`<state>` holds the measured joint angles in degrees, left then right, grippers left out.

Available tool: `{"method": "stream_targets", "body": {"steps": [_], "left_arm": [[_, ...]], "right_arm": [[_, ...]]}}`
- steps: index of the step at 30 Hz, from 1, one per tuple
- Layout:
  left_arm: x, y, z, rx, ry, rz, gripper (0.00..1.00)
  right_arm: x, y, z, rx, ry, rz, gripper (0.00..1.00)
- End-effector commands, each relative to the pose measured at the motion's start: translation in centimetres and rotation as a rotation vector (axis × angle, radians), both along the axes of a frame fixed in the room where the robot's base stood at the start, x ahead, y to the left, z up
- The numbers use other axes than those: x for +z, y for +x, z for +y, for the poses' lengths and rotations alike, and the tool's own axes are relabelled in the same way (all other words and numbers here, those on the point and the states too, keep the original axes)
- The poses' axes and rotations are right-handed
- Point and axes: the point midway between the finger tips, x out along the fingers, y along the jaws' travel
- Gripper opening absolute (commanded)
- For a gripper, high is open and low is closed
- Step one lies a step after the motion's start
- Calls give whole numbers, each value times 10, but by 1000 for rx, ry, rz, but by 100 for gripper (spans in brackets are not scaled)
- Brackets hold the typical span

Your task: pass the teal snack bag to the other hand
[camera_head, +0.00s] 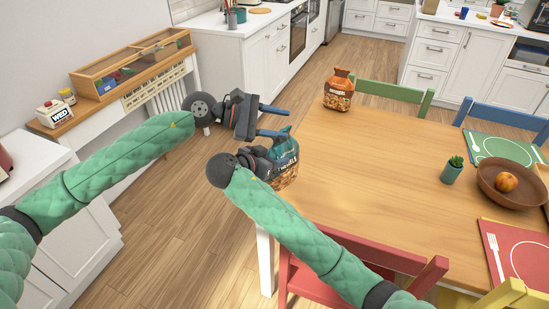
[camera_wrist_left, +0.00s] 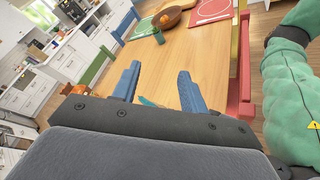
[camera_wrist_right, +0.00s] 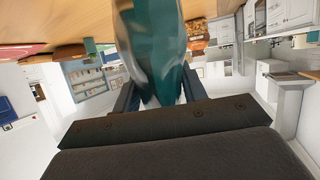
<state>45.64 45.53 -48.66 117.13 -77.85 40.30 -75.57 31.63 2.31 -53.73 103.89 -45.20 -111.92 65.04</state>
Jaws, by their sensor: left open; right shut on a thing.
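The teal snack bag (camera_head: 286,155) is at the left edge of the wooden table in the head view, with a brown lower part. It fills the upper middle of the right wrist view (camera_wrist_right: 155,50). My right gripper (camera_head: 268,158) is shut on the bag, and its fingers show on both sides of the bag in the right wrist view. My left gripper (camera_head: 272,122) is open and empty, just above and behind the bag. In the left wrist view its two blue fingers (camera_wrist_left: 158,88) stand apart, with a small teal bit (camera_wrist_left: 147,101) showing between them.
An orange-brown bag (camera_head: 338,92) stands at the table's far left corner. A green cup with a plant (camera_head: 452,170) and a brown bowl (camera_head: 492,190) holding an orange fruit (camera_head: 506,182) are to the right. A red chair (camera_head: 310,285) is at the near side. The table's middle is clear.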

Motion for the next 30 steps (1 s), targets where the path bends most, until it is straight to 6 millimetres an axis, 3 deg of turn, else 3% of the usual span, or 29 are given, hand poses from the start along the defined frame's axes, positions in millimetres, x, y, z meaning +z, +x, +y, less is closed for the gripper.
{"method": "stream_targets", "body": {"steps": [10, 17, 23, 30], "left_arm": [[-15, 26, 65, 324, -533, 692, 43], [-38, 39, 108, 455, -926, 1096, 43], [-74, 39, 131, 529, -1288, 1380, 43], [-143, 22, 153, 644, -1737, 1663, 43]], "right_arm": [[0, 0, 0, 0, 0, 0, 16], [0, 0, 0, 0, 0, 0, 16], [0, 0, 0, 0, 0, 0, 16], [0, 0, 0, 0, 0, 0, 16]]}}
